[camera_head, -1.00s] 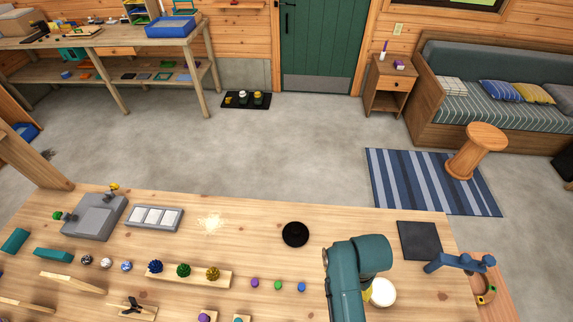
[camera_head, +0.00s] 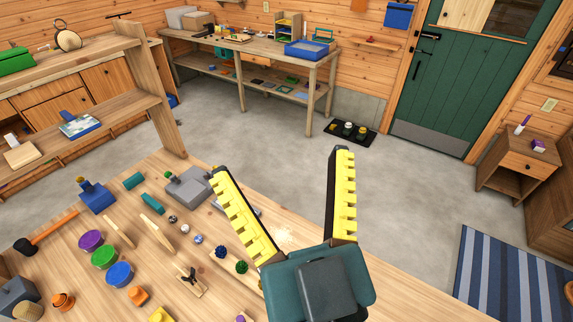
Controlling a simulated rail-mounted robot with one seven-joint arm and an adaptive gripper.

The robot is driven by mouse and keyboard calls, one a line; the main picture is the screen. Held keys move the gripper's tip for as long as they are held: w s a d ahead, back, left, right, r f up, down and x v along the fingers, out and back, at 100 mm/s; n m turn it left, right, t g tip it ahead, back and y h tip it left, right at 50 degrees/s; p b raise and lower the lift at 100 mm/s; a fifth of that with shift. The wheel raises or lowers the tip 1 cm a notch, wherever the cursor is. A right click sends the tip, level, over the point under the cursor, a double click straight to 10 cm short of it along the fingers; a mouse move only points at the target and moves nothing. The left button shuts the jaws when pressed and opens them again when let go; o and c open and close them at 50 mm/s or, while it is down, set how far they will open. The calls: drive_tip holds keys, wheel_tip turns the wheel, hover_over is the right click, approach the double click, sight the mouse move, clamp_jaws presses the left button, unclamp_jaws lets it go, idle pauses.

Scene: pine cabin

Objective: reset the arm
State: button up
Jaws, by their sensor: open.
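My gripper (camera_head: 283,183) is in the lower middle of the head view, raised above the wooden worktable (camera_head: 370,285). Its two yellow-toothed fingers are spread wide with nothing between them. Its teal body hides part of the table and some of the things on it. The fingers point toward the back of the room.
Left of my gripper the table holds a grey block (camera_head: 188,186), purple (camera_head: 90,239), green (camera_head: 104,256) and blue (camera_head: 119,274) discs, and an orange-handled hammer (camera_head: 45,237). A wooden shelf (camera_head: 110,105) stands at the left. Open floor (camera_head: 415,200) lies to the right.

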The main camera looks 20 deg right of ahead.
wheel_tip(320, 180, up, 20)
drive_tip(key=p, duration=2)
drive_tip(key=shift+d, duration=0.1)
